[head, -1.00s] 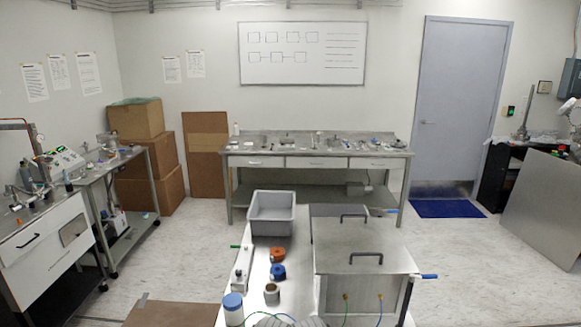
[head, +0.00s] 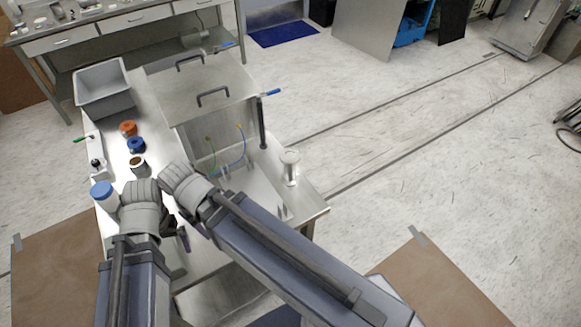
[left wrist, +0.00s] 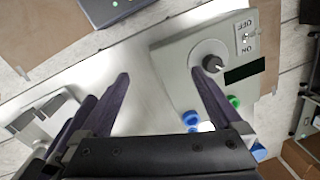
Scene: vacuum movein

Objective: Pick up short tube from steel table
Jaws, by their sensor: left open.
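A short clear or metallic tube with flanged ends (head: 290,167) stands upright near the right edge of the steel table (head: 314,203) in the head view. My left gripper (head: 183,240) is low at the near side of the table, mostly hidden by my arms and well to the left of this tube. In the left wrist view, its two dark fingers (left wrist: 160,76) are apart with nothing between them. I do not make out the tube in that view.
A steel chamber (head: 165,90) with handled lids stands on the table. A grey bin (head: 104,104), orange roll (head: 128,128), blue roll (head: 136,145), small cup (head: 138,164) and blue-lidded jar (head: 103,194) are at left. A control box with a knob (left wrist: 180,75) is beside my left fingers.

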